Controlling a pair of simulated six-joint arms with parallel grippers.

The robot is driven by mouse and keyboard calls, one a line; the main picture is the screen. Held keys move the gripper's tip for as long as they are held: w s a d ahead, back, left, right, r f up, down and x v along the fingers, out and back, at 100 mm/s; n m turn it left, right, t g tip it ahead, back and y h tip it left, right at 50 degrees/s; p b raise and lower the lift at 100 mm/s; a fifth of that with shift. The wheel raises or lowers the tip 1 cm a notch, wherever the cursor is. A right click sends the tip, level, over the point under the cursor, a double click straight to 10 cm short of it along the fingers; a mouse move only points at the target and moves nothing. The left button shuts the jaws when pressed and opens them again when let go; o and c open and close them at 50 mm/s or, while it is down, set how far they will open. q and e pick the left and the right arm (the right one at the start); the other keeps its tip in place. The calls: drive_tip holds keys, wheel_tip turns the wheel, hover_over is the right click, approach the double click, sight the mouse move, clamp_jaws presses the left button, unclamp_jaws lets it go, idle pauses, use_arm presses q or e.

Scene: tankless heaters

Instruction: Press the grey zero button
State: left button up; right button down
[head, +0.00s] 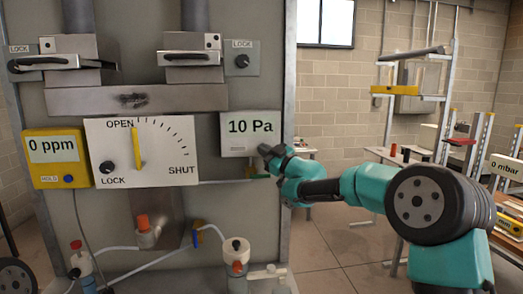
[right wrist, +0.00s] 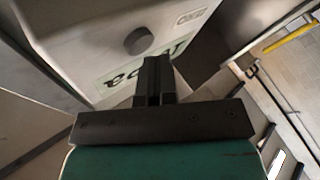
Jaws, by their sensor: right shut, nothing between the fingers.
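The white gauge box (head: 236,148) on the grey panel has a green display reading 10 Pa. In the right wrist view its face (right wrist: 88,28) appears upside down, with a round grey button (right wrist: 138,40) beside the display (right wrist: 122,80). The button is hidden behind my gripper in the head view. My right gripper (head: 266,151) is shut and empty at the box's lower right. In the right wrist view its fingertips (right wrist: 157,62) overlap the display, just short of the button in the picture; I cannot tell whether they touch the box. My left gripper is out of view.
Left of the gauge are an OPEN/SHUT dial plate (head: 165,160) and a yellow 0 ppm meter (head: 52,172). Metal latches (head: 190,57) sit above. Tubes and a white fitting (head: 236,247) stand below. A small label (right wrist: 190,16) is on the gauge box.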

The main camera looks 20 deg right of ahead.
drive_tip(key=shift+w, duration=0.5)
idle(0.3)
drive_tip(key=shift+s, duration=0.55)
drive_tip(key=shift+s, duration=0.15)
drive_tip(key=shift+s+a, duration=0.2)
drive_tip(key=shift+s, duration=1.25)
drive_tip(key=shift+s+a, duration=0.15)
drive_tip(key=shift+s, duration=1.25)
